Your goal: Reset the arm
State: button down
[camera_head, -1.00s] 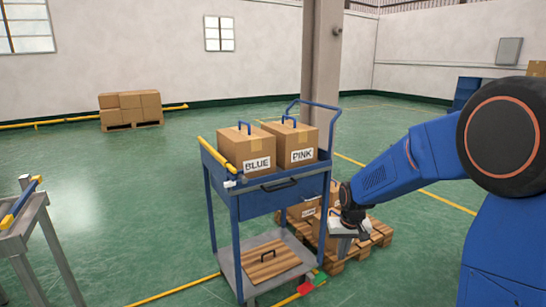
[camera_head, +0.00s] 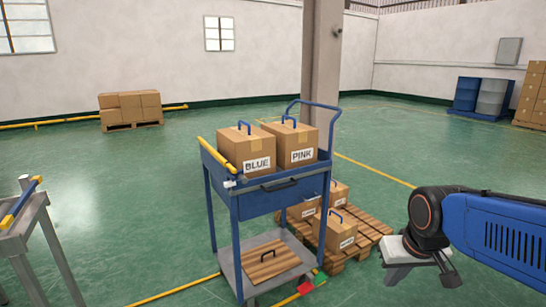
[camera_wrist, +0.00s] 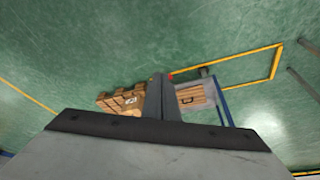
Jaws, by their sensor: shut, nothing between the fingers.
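My gripper (camera_head: 421,274) is at the right of the head view, to the right of the cart and pallet, with nothing held. In the wrist view its fingers (camera_wrist: 162,98) are together and point over the floor between the pallet and the cart. My blue arm enters from the right edge of the head view.
A blue cart (camera_head: 262,203) carries boxes labelled BLUE (camera_head: 247,151) and PINK (camera_head: 293,143); a wooden lid with a handle (camera_head: 268,262) lies on its lower shelf. Behind it, a pallet (camera_head: 372,226) bears several small boxes. A grey table (camera_head: 22,228) stands left. Open floor surrounds them.

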jog(key=s+d, duration=0.1)
jog(key=s, duration=0.9)
jog(key=shift+s+t, duration=0.25)
jog(key=shift+t, duration=0.15)
